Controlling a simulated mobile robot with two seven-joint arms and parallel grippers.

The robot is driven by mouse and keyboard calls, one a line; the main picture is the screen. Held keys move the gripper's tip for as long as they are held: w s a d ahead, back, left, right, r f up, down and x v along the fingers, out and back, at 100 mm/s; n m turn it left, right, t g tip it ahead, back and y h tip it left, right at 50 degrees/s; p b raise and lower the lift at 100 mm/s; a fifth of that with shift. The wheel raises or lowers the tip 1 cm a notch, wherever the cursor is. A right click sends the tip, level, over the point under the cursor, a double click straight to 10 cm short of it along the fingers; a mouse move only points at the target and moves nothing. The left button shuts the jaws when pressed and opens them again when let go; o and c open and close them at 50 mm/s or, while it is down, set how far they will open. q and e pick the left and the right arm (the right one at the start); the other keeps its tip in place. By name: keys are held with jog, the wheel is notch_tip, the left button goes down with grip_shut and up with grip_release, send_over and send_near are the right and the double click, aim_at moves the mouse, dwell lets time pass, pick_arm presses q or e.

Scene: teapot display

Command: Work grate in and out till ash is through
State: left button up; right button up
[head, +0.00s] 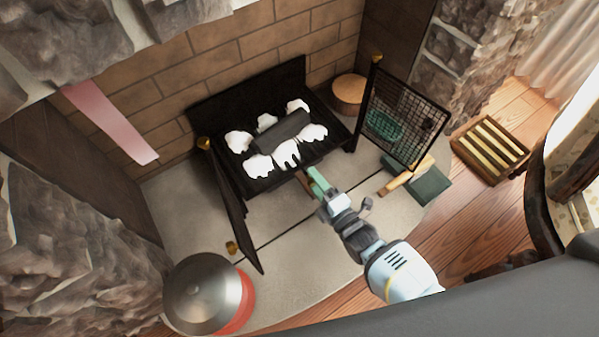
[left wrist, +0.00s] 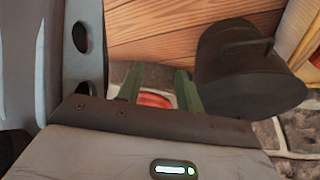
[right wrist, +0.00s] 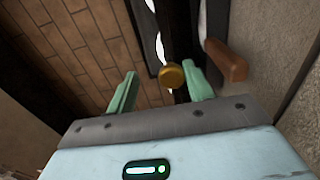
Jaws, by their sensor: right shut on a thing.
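The black grate (head: 262,183) stands against the brick wall, with several white ash lumps (head: 286,154) and a dark log (head: 284,131) on it. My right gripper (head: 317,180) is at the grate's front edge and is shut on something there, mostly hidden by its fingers. In the right wrist view a brass knob (right wrist: 172,76) on a dark bar shows between the fingers, and a brown wooden handle (right wrist: 227,61) lies just outside the right finger. My left gripper (left wrist: 157,85) is out of the head view; its fingers are apart, with a red thing (left wrist: 155,100) beyond them.
A mesh screen panel (head: 402,115) stands right of the grate, and a dark panel (head: 234,205) stands at its front left. A steel-and-red round vessel (head: 208,294) is at lower left. A slatted wooden crate (head: 490,149) sits right. A dark bucket (left wrist: 240,70) is beside my left gripper.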

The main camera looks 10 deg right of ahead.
jog(key=shift+w+a+r, duration=0.1)
jog(key=shift+w+r, duration=0.05)
jog(key=shift+r, duration=0.2)
grip_shut()
pick_arm(q)
jog(key=shift+s, duration=0.35)
pick_arm(e)
jog(key=shift+s+p, duration=0.5)
jog(key=shift+s, duration=0.1)
grip_release()
pick_arm(q)
jog(key=shift+w+r, duration=0.15)
jog(key=shift+r, duration=0.1)
pick_arm(e)
jog(key=shift+o, duration=0.8)
pick_arm(q)
jog(key=r+p, duration=0.1)
jog(key=p, duration=0.1)
jog(key=r+p, duration=0.1)
jog(key=r, duration=0.1)
jog(key=shift+w+a+p, duration=0.15)
jog(key=shift+a+p, duration=0.05)
jog(key=shift+p, duration=0.2)
pick_arm(e)
jog(key=v, duration=0.9)
jog(key=shift+d+r+t, duration=0.2)
jog(key=shift+r+t, duration=0.1)
jog(key=shift+r, duration=0.1)
